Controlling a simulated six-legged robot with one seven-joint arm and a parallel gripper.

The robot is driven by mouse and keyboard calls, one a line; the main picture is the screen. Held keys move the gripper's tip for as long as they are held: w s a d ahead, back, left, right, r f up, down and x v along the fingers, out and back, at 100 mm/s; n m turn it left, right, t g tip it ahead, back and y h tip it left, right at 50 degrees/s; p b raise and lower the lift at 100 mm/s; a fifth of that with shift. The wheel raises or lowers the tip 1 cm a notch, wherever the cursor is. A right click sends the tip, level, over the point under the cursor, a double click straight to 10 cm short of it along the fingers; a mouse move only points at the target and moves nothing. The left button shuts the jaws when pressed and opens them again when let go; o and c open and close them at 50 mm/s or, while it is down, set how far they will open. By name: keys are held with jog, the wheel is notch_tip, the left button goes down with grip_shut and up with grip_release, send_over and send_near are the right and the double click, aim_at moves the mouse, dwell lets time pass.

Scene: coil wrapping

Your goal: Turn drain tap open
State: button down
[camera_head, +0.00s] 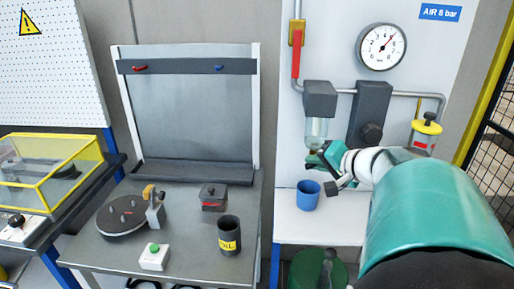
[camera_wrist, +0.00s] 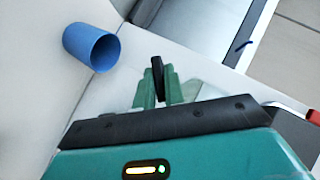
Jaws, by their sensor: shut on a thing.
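The air filter (camera_head: 317,103) hangs on the white panel, with a dark head above a clear bowl (camera_head: 316,130). The drain tap is at the bottom of that bowl, mostly hidden by my fingers in the head view. My gripper (camera_head: 318,159) is at the bowl's lower end. In the wrist view my green fingers (camera_wrist: 158,88) are shut on a small dark piece, the drain tap (camera_wrist: 157,66). How far the tap is turned cannot be told. A blue cup (camera_head: 308,196) stands on the white shelf below; it also shows in the wrist view (camera_wrist: 88,46).
A pressure gauge (camera_head: 381,47), a dark regulator (camera_head: 369,115) and a yellow-topped container (camera_head: 425,128) are close by on the panel. A red-handled valve (camera_head: 296,50) is above left. A workbench (camera_head: 190,255) with a turntable and oil can stands left.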

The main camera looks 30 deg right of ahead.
jog(key=shift+r, duration=0.1)
jog(key=n+g+h, duration=0.2)
jog(key=shift+w+a+r+g, duration=0.1)
jog(key=shift+a+r+g, duration=0.05)
jog(key=shift+g, duration=0.15)
jog(key=n+g+h, duration=0.2)
jog(key=h, duration=0.1)
jog(key=shift+g+h, duration=0.4)
jog(key=shift+n, duration=0.3)
dwell(0.3)
jog(key=c, duration=1.5)
grip_release()
jog(key=shift+a, duration=0.1)
